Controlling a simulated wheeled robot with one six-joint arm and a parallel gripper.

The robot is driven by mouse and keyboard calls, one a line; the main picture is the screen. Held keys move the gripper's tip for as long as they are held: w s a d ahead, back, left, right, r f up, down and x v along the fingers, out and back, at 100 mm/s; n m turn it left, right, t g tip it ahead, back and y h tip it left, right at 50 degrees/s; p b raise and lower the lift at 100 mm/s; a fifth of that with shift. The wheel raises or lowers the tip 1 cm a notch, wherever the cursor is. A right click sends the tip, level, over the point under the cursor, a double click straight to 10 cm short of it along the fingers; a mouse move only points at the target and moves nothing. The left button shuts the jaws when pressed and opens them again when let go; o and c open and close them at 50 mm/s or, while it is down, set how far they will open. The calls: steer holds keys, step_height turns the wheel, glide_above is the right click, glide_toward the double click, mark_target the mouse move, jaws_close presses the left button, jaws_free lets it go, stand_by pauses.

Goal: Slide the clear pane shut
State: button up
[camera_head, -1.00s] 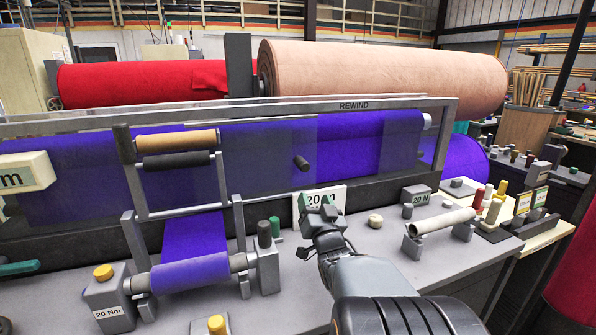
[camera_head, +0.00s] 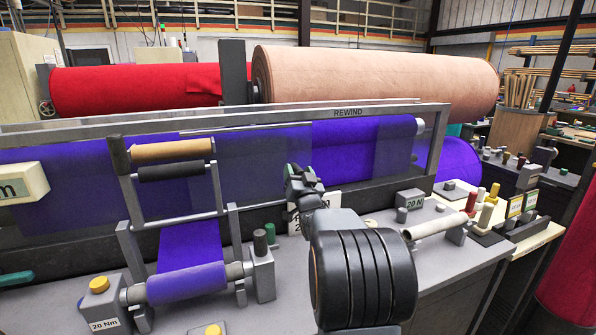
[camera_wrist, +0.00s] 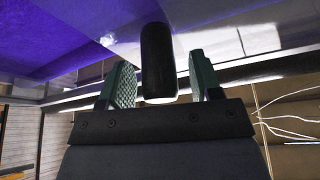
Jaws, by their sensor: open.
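The clear pane (camera_head: 262,158) stands in the grey frame marked REWIND (camera_head: 432,140), in front of the purple felt. Its right edge is near the middle of the head view. Brighter felt (camera_head: 362,150) shows to the right of that edge, in an uncovered part of the frame. My gripper (camera_head: 294,172) is at the pane's right part. In the wrist view, the pane's dark cylindrical knob (camera_wrist: 157,48) stands between my two green-padded fingers, which are open with a gap on each side of it. In the head view my gripper hides the knob.
A white torque sign (camera_head: 299,222) stands just behind my arm. A purple roller stand (camera_head: 187,281) is at the left front. A small roller on supports (camera_head: 434,223) and a grey 20 N block (camera_head: 410,200) are to the right. Some bench top is bare.

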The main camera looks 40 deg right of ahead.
steer(key=shift+w+r, duration=0.1)
steer(key=shift+w, duration=0.15)
steer(key=shift+d, duration=0.1)
jaws_close()
stand_by(0.4)
